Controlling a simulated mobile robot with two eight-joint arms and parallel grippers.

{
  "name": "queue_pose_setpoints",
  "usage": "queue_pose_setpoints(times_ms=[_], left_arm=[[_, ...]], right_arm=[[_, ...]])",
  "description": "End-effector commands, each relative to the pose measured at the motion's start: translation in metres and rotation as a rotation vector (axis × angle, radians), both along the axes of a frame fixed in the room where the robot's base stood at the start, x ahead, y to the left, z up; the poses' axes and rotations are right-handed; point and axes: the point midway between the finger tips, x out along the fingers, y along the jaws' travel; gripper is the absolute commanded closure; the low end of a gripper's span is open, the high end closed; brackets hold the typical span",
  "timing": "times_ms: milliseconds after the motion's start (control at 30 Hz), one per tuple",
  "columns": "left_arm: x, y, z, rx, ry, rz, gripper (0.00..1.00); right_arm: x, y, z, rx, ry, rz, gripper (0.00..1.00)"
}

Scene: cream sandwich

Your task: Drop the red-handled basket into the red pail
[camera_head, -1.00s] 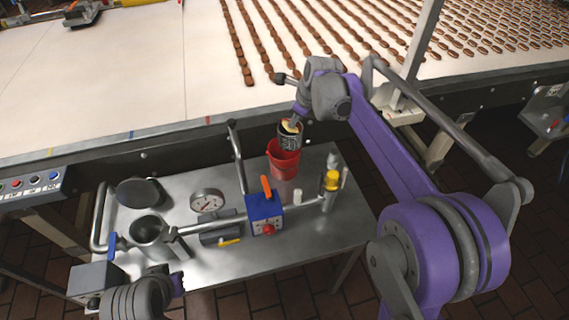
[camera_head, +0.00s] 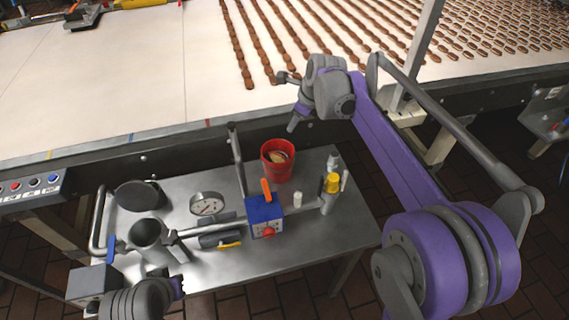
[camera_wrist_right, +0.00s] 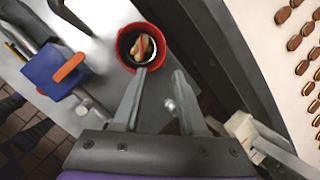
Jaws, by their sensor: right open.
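The red pail (camera_head: 270,172) stands on the steel table, behind the blue box. In the right wrist view the pail (camera_wrist_right: 122,50) holds the dark round basket (camera_wrist_right: 130,54) inside its rim. A tan item and a red strip, which looks like the handle, show in the basket. The basket also shows as a dark rim in the head view (camera_head: 289,150). My right gripper (camera_head: 294,122) is above and a little right of the pail. Its fingers (camera_wrist_right: 158,85) are apart with nothing between them.
The blue box with an orange lever (camera_head: 264,213), a gauge (camera_head: 206,204), a steel pitcher (camera_head: 152,236) and a yellow-capped bottle (camera_head: 331,185) stand on the table (camera_head: 215,262). A pipe rises left of the pail. The conveyor (camera_head: 120,75) lies behind.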

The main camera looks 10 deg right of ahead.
Motion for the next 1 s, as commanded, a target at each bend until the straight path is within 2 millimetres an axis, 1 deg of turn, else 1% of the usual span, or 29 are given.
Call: queue_pose_setpoints(times_ms=[33, 200, 300, 400, 500, 600, 1000], left_arm=[[0.0, 0.0, 0.001, 0.0, 0.0, 0.0, 1.0], [0.001, 0.0, 0.002, 0.0, -0.002, 0.0, 1.0], [0.001, 0.0, 0.003, 0.0, -0.002, 0.0, 1.0], [0.001, 0.0, 0.003, 0.0, -0.003, 0.0, 1.0], [0.001, 0.0, 0.004, 0.0, -0.003, 0.0, 1.0], [0.002, 0.0, 0.004, 0.0, -0.003, 0.0, 1.0], [0.001, 0.0, 0.004, 0.0, -0.003, 0.0, 1.0]], right_arm=[[-0.005, -0.002, 0.01, 0.0, 0.0, -0.001, 0.59], [-0.019, -0.007, 0.043, 0.001, 0.0, -0.003, 0.59], [-0.026, -0.01, 0.059, 0.001, -0.001, -0.002, 0.59], [-0.031, -0.012, 0.071, 0.001, -0.001, -0.001, 0.59], [-0.034, -0.013, 0.078, 0.001, -0.001, -0.001, 0.59], [-0.035, -0.013, 0.081, 0.001, -0.001, -0.001, 0.59], [-0.036, -0.013, 0.081, -0.001, 0.0, 0.002, 0.59]])
